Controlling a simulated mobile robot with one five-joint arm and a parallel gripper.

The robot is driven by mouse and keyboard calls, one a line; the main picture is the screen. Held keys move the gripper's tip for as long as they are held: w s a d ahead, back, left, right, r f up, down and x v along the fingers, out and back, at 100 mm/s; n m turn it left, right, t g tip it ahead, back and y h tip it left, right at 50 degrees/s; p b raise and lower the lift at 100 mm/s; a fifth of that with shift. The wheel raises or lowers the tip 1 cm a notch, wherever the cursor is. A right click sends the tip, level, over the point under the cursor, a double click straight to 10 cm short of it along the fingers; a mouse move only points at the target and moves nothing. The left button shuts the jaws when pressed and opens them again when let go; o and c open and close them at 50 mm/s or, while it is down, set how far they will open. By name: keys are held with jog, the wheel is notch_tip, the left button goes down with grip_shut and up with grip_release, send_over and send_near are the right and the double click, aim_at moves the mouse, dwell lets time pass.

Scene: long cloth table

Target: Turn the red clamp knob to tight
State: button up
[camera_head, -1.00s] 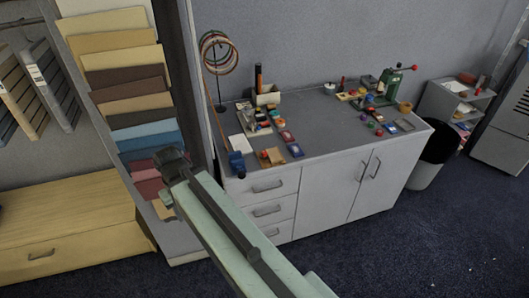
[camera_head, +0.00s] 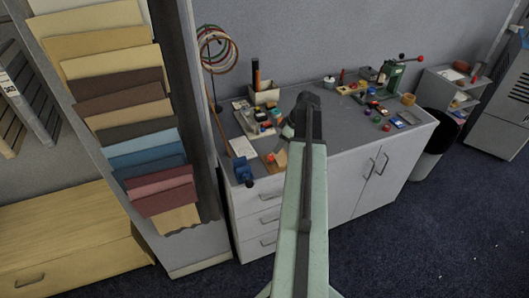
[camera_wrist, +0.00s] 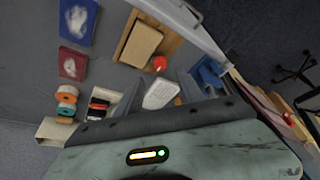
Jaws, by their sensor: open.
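A round red knob (camera_wrist: 160,63) shows in the wrist view at the edge of a small wooden board with a pale block (camera_wrist: 142,44). The wooden board also shows in the head view (camera_head: 278,160), near the table's front edge, partly behind my arm. I cannot make out the knob's tight mark or its turn angle. My gripper (camera_wrist: 158,90) is open, its grey fingers apart at the lower middle of the wrist view. The knob is just beyond the fingers, apart from them. In the head view my arm mostly hides the gripper.
A blue vise (camera_head: 243,172) stands at the table's front left corner, beside the board. A green press (camera_head: 390,80) with a red handle ball is at the back right. The table's front middle is mostly clear.

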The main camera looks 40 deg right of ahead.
aim_at(271, 156)
jog(key=b+x, duration=0.7)
jog(key=x, duration=0.1)
jog(key=shift+w, duration=0.1)
jog(key=shift+a, duration=0.1)
jog(key=shift+r, duration=0.1)
grip_shut()
